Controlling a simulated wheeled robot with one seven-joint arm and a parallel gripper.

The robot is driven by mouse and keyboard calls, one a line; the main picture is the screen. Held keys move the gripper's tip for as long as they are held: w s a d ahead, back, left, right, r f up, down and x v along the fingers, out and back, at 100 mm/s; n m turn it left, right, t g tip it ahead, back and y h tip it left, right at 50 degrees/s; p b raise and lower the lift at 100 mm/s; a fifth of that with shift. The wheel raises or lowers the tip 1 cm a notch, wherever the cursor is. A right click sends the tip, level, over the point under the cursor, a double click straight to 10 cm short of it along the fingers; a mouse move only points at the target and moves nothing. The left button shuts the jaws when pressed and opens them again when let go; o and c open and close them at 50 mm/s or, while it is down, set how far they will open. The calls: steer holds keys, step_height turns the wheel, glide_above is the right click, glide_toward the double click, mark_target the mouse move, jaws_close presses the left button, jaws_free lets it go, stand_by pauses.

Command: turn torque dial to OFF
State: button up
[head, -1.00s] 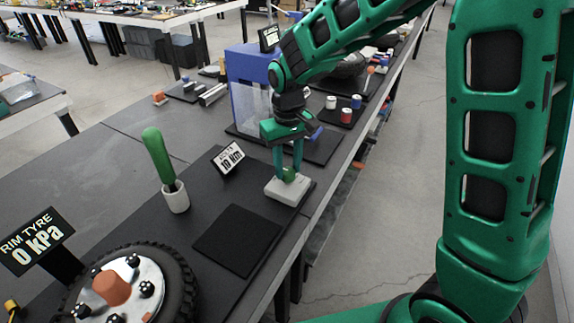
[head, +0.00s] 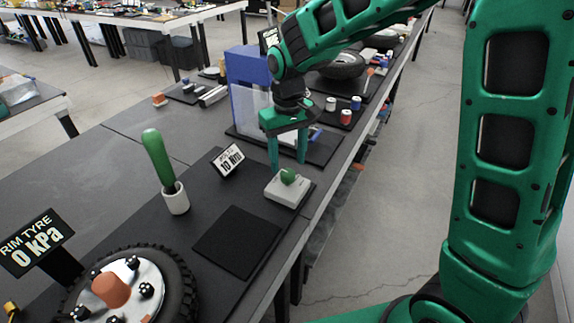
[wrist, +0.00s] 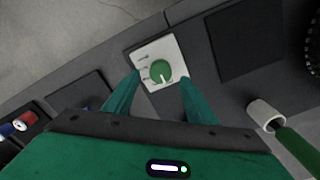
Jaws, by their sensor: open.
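The torque dial (head: 289,176) is a green knob on a white-grey base box (head: 284,190) near the table's right edge. In the wrist view the dial (wrist: 160,71) is round with a pale pointer line aimed downward in the picture, and small marks on the left of the base (wrist: 143,56) are too small to read. My gripper (head: 288,168) is above and just behind the box, fingers pointing down, open and empty. In the wrist view its two fingers (wrist: 160,78) stand apart on either side below the dial. A sign (head: 228,160) reading "10 Nm" stands left of the box.
A green-handled tool stands in a white cup (head: 176,199) at left. A flat black pad (head: 237,240) lies in front of the box. A tyre (head: 180,285) with an "0 kPa" sign (head: 36,243) is at front left. A blue-framed clear guard (head: 247,92) stands behind.

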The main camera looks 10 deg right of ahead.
mark_target(288, 171)
step_height(288, 171, up, 8)
steer(key=shift+f, duration=0.25)
